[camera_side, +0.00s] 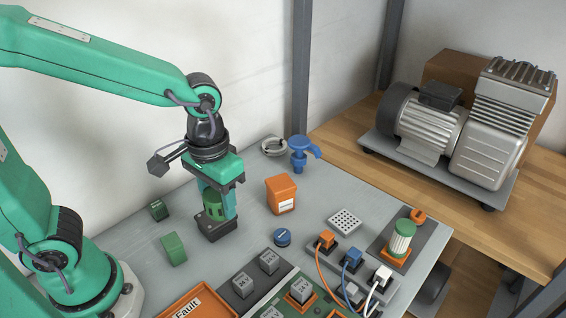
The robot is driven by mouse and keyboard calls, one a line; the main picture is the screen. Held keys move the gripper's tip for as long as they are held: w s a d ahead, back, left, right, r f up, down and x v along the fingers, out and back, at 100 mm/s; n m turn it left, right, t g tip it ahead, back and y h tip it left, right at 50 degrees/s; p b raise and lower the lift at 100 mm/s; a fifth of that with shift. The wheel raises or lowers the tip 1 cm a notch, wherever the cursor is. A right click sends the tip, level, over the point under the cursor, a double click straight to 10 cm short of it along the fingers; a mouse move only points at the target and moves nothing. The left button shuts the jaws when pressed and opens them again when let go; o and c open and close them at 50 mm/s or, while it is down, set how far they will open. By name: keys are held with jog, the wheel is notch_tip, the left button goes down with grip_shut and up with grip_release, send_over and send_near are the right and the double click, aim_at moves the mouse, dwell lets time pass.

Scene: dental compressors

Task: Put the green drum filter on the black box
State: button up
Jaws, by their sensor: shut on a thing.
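The green drum filter (212,207) is upright between the fingers of my gripper (217,208), which is shut on it. The fingers partly hide the drum. A low black box (215,230) is directly below the drum on the grey table. The drum's lower end meets the top of the box in the picture. I cannot tell whether it rests on the box or hangs just above it.
A green block (173,248) and a small dark green block (158,210) stand to the left. A white pleated filter with a green top (401,238) stands further right.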

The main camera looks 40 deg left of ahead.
jog(key=shift+s+d, duration=0.1)
jog(key=shift+s, duration=0.9)
jog(key=w+a+f, duration=0.2)
jog(key=a, duration=0.1)
jog(key=w+a+f, duration=0.2)
jog(key=a, duration=0.1)
jog(key=w+a+f, duration=0.2)
jog(key=a+f, duration=0.1)
jog(key=a, duration=0.1)
jog(key=shift+w, duration=0.15)
jog(key=shift+f, duration=2)
jog(key=shift+f, duration=0.15)
